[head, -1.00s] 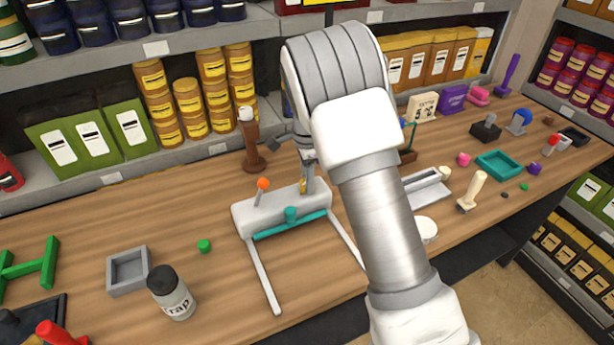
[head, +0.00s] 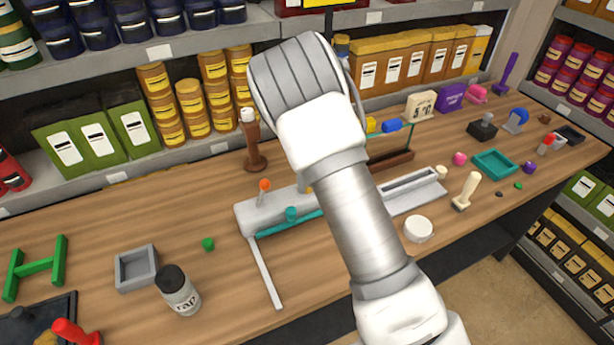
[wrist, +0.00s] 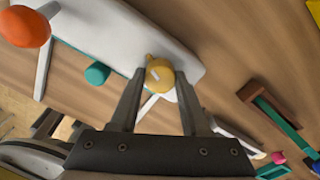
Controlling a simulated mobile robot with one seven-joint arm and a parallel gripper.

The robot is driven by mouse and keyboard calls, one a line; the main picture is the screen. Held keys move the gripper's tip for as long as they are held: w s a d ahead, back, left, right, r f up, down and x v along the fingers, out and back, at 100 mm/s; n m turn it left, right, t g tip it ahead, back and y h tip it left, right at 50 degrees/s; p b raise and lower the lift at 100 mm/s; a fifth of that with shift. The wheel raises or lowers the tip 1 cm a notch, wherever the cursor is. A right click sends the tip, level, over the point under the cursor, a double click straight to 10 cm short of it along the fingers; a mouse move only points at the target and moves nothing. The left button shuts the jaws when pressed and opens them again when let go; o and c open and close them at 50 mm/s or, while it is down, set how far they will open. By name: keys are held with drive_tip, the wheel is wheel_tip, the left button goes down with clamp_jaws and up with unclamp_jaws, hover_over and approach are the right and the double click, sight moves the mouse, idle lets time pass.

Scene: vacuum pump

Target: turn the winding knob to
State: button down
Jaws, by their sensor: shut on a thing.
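The pump is a light grey block (head: 263,214) with two long legs on the wooden counter. It carries an orange-topped lever (head: 265,187), a teal knob (head: 291,214) and a teal bar. In the wrist view the yellow winding knob (wrist: 160,76), with a pale mark on its top, sits at the edge of the grey block (wrist: 110,32). My gripper (wrist: 158,80) is shut on the yellow knob, one finger on each side. In the head view my arm hides the gripper and most of the pump's right half.
A brown pepper mill (head: 254,145) stands behind the pump. A white round dish (head: 418,229) and a grey tray (head: 412,190) lie to the right. A grey square box (head: 136,268) and a dark-capped bottle (head: 177,290) stand to the left. Shelves close off the back.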

drive_tip(key=shift+r+m, duration=0.1)
drive_tip(key=shift+m, duration=0.5)
drive_tip(key=shift+w, duration=0.1)
drive_tip(key=shift+c, duration=1.9)
unclamp_jaws()
wheel_tip(320, 180, up, 17)
drive_tip(key=shift+r, duration=0.15)
